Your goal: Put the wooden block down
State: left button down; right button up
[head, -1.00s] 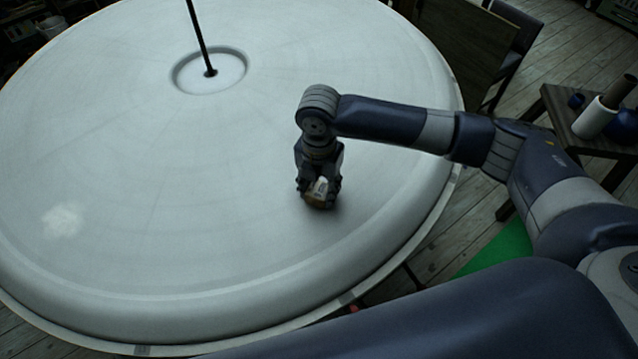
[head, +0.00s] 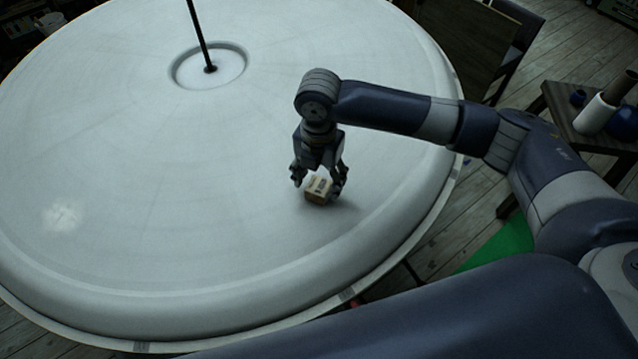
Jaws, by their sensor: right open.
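The wooden block (head: 319,190) is a small light-brown cube with dark markings on one face. It sits on the large round white plaster disc (head: 150,190), towards the disc's right front. My right gripper (head: 319,182) is open over the block, with its fingers spread to either side and the block between them. The right finger is close to the block; I cannot tell if it touches. My left gripper is not in view.
A thin dark rod (head: 197,35) stands in the round recess (head: 209,66) at the disc's centre. A small dark table (head: 575,125) with a white cylinder (head: 594,115) is at the right. The disc's left and middle are clear.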

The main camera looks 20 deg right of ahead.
aim_at(319, 185)
notch_tip(319, 185, up, 10)
jog(key=b, duration=0.2)
